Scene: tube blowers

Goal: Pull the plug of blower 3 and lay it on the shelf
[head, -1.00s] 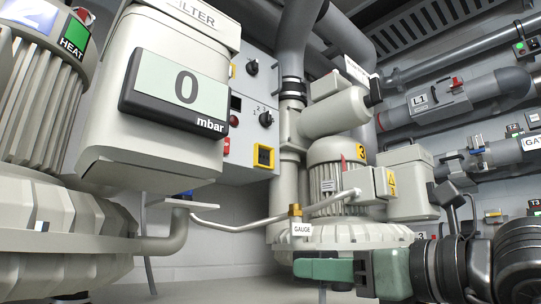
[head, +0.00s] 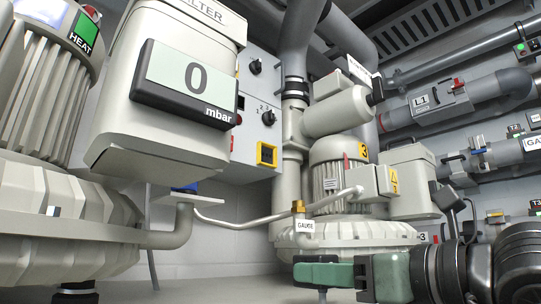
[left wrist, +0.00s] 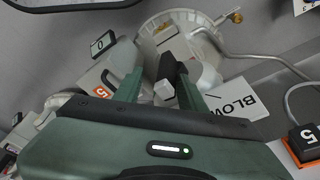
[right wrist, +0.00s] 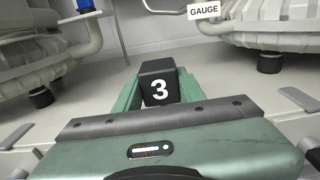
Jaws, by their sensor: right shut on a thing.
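My right gripper (head: 325,271) reaches in from the right in the head view, low in front of blower 3 (head: 335,170). In the right wrist view its green fingers are shut on a black plug (right wrist: 160,83) with a white 3 on its face. The plug is in front of a pale shelf-like surface (right wrist: 130,71); I cannot tell whether it touches it.
A filter box with a 0 mbar display (head: 190,82) fills the left of the head view. A thin pipe with a GAUGE tag (head: 304,226) runs just behind my right gripper.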

